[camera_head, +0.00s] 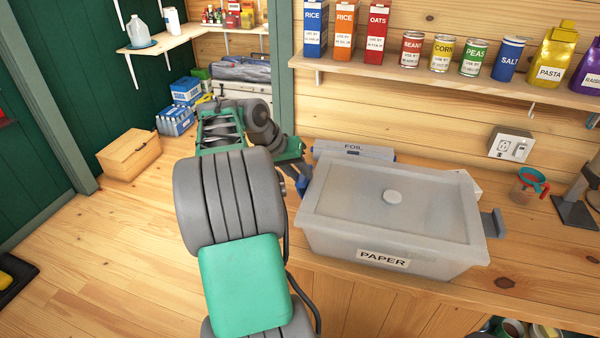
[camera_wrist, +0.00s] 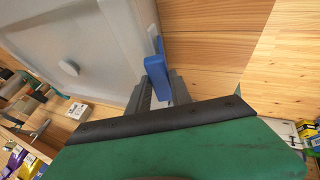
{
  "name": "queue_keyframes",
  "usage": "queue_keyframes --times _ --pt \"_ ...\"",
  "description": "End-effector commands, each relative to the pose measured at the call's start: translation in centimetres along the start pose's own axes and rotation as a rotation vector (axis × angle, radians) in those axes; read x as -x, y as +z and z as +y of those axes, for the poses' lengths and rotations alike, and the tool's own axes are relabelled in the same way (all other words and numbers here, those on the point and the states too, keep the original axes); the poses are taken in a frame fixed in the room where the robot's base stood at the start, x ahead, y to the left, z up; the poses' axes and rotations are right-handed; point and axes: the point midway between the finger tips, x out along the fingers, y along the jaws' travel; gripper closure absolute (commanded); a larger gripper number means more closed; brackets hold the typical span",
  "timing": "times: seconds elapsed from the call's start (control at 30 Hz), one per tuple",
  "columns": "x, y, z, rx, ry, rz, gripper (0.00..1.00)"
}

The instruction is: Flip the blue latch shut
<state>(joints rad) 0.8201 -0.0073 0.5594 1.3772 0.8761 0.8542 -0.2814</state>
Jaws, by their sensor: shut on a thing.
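The translucent storage bin (camera_head: 375,250) marked PAPER stands on the wooden counter with its lid (camera_head: 345,190) on. The blue latch (camera_head: 304,182) is at the bin's left end, partly hidden by my gripper. In the wrist view the blue latch (camera_wrist: 157,80) stands between my dark fingers beside the bin's wall (camera_wrist: 105,30). My gripper (camera_wrist: 160,95) is shut on the latch. In the head view my gripper (camera_head: 298,176) is at the bin's left end, its fingertips mostly hidden. I cannot tell the latch's exact angle.
A FOIL box (camera_head: 354,151) lies behind the bin. A grey latch (camera_head: 492,223) sticks out at the bin's right end. A measuring cup (camera_head: 526,187) stands farther right. A shelf (camera_head: 450,87) with food packages runs above. The floor at left is mostly clear.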

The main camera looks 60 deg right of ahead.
Motion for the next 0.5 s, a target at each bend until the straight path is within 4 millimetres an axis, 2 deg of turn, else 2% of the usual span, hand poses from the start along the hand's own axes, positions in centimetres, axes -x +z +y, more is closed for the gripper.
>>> queue_keyframes --times 0.1,0.33,0.5 --pt "0.03 -0.01 -0.01 0.0 0.0 0.0 1.0" --pt "0.0 0.0 -0.01 -0.001 -0.002 0.001 1.0" --pt "-0.76 0.14 0.23 -0.028 -0.055 0.002 1.0"
